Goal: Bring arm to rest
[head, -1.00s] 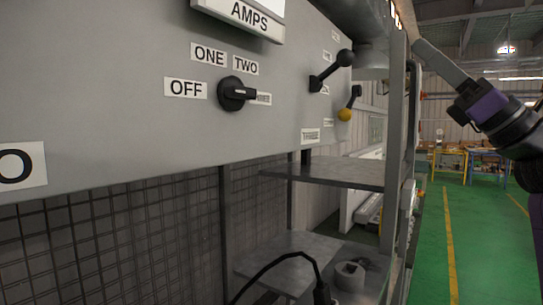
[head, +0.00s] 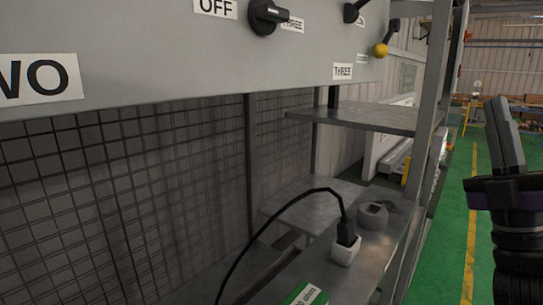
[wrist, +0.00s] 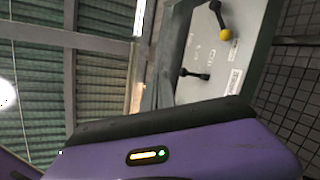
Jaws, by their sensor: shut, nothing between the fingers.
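My gripper (head: 506,135) is at the right edge of the head view, pointing upward with its dark fingers together and nothing between them. My purple and black wrist shows below the fingers. The gripper is apart from the grey control panel (head: 150,45) and the rack, over the green floor side. In the wrist view the purple gripper body fills the lower part, and the panel (wrist: 218,60) shows tilted beyond it.
The panel has a black rotary knob (head: 266,16) and a yellow-tipped lever (head: 381,50). Below are a metal shelf (head: 370,117), a black plug in a white socket block (head: 346,251) with a cable, and a grey block (head: 373,216). Green floor (head: 455,240) lies right of the rack post.

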